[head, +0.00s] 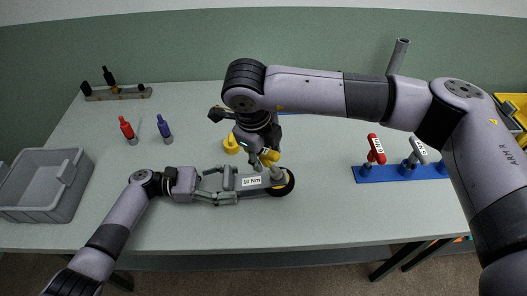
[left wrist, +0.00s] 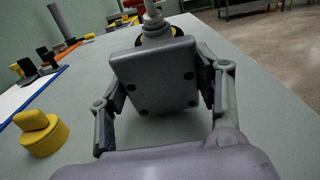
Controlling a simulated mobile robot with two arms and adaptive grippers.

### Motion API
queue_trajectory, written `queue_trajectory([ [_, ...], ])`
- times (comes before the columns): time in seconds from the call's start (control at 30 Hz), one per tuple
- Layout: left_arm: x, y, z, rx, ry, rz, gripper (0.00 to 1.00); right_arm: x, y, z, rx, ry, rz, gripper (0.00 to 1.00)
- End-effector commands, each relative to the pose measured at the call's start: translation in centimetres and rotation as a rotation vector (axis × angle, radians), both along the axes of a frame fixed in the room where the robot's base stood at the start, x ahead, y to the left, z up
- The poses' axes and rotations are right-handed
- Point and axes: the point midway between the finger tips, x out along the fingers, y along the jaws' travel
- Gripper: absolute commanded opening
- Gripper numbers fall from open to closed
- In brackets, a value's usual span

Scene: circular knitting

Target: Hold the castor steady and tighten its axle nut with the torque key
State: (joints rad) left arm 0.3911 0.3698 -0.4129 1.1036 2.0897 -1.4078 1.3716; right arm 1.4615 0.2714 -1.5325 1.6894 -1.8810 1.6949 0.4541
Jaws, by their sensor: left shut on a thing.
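The castor has a grey plate with a "10 Nm" label (head: 251,181) and a black wheel (head: 289,186) with a yellow centre. Its plate (left wrist: 155,76) fills the middle of the left wrist view. My left gripper (head: 227,184) is shut on the castor, with a finger at each side of the plate. My right gripper (head: 264,150) is above the wheel end, close to a yellow piece (head: 270,158) that looks like a key handle. A grey shaft (head: 278,174) runs down from it to the castor. My right fingers are mostly hidden, and the axle nut is not distinguishable.
A blue rack (head: 399,174) at the right holds a red key (head: 376,148) and a grey key (head: 419,150). A yellow knobbed piece (head: 231,144) stands behind the castor.

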Motion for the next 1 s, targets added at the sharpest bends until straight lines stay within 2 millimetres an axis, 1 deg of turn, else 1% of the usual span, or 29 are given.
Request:
queue_trajectory([
  [0.03, 0.07, -0.03, 0.26, -0.005, -0.003, 0.0, 0.24, 0.01, -0.01, 0.04, 0.0, 0.0, 0.0, 0.33],
  [0.07, 0.07, -0.03, 0.26, -0.005, -0.003, 0.0, 0.24, 0.01, -0.01, 0.04, 0.0, 0.0, 0.0, 0.31],
  [0.53, 0.07, -0.03, 0.26, -0.005, -0.003, 0.0, 0.24, 0.01, 0.0, 0.06, 0.0, 0.0, 0.0, 0.0],
  [0.7, 0.07, -0.03, 0.26, -0.005, -0.003, 0.0, 0.24, 0.01, 0.01, 0.07, 0.0, 0.0, 0.0, 0.0],
  [0.73, 0.07, -0.03, 0.26, -0.005, -0.003, 0.0, 0.24, 0.02, 0.01, 0.1, 0.0, -0.001, 0.0, 0.19],
  [1.0, 0.06, -0.03, 0.24, -0.005, -0.003, 0.0, 0.24, 0.02, 0.01, 0.09, 0.0, -0.001, 0.0, 0.01],
])
